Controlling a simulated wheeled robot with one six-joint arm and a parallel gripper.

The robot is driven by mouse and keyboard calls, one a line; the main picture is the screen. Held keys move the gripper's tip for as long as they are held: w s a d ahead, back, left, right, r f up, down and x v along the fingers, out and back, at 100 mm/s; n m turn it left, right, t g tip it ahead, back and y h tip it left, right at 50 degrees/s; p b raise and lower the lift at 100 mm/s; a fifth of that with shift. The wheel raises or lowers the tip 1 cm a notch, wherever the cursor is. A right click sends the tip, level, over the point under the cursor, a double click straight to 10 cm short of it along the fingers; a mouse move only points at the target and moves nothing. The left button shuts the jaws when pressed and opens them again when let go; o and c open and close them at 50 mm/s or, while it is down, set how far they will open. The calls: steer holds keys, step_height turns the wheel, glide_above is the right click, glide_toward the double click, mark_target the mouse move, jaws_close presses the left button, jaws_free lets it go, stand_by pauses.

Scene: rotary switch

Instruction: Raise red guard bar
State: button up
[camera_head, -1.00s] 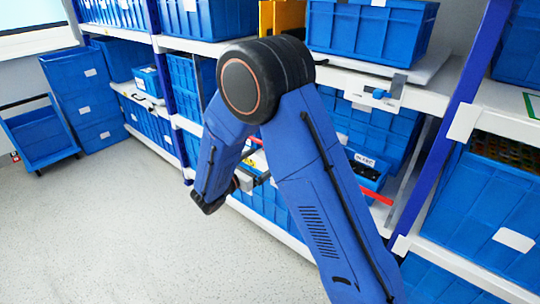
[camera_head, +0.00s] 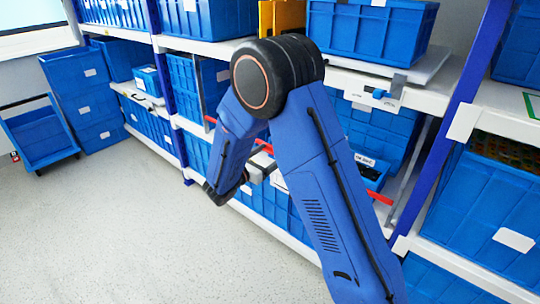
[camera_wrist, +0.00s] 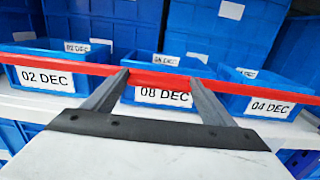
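The red guard bar (camera_wrist: 60,63) runs across the wrist view in front of a row of small blue bins. In the head view its right end (camera_head: 381,198) shows past my arm, with short red stretches near the gripper; my arm hides much of it. My gripper (camera_wrist: 158,79) is open, its two grey fingers spread apart with the tips at the bar. The bar crosses at both fingertips; I cannot tell whether they touch it.
Small blue bins labelled 02 DEC (camera_wrist: 42,80), 08 DEC (camera_wrist: 163,97) and 04 DEC (camera_wrist: 268,107) sit behind the bar on a white shelf. Larger blue crates (camera_head: 372,35) fill the shelves around. A blue upright post (camera_head: 440,130) stands at right.

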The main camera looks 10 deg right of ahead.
step_height(320, 180, up, 21)
steer(key=shift+f, duration=0.2)
stand_by(0.3)
steer(key=o, duration=1.5)
steer(key=v, duration=1.7)
steer(key=shift+s+a, duration=0.15)
steer(key=shift+a, duration=0.05)
